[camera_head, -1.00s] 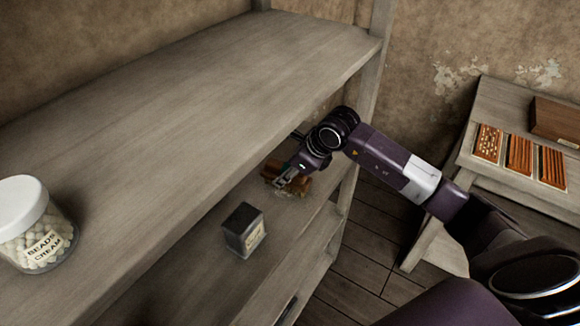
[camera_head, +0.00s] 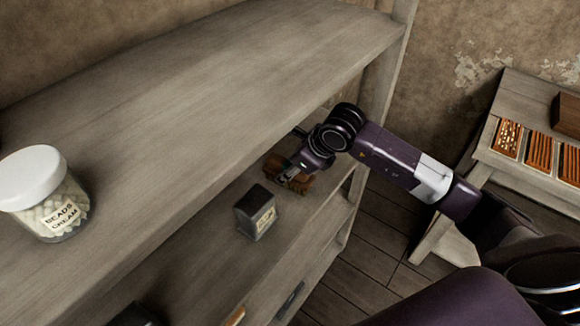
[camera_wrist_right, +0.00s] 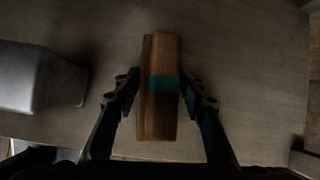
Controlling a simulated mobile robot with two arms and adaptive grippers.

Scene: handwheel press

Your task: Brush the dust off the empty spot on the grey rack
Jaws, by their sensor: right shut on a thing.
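The grey rack (camera_head: 200,92) is a weathered wooden shelf unit. My right gripper (camera_head: 291,178) reaches in under its top board. It is shut on a brown wooden brush (camera_head: 301,187) with a teal band, low over the lower shelf board (camera_head: 215,258). In the right wrist view, the brush (camera_wrist_right: 160,110) lies between the two fingers of the gripper (camera_wrist_right: 158,86). I cannot tell whether the bristles touch the board. No dust shows clearly now; the board under the brush is hidden. My left gripper is not in view.
A dark labelled tin (camera_head: 255,212) stands close left of the brush, also in the wrist view (camera_wrist_right: 40,78). A bead jar (camera_head: 45,195) stands on the top board. The rack post (camera_head: 385,80) is close behind my arm. A side table (camera_head: 500,110) stands right.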

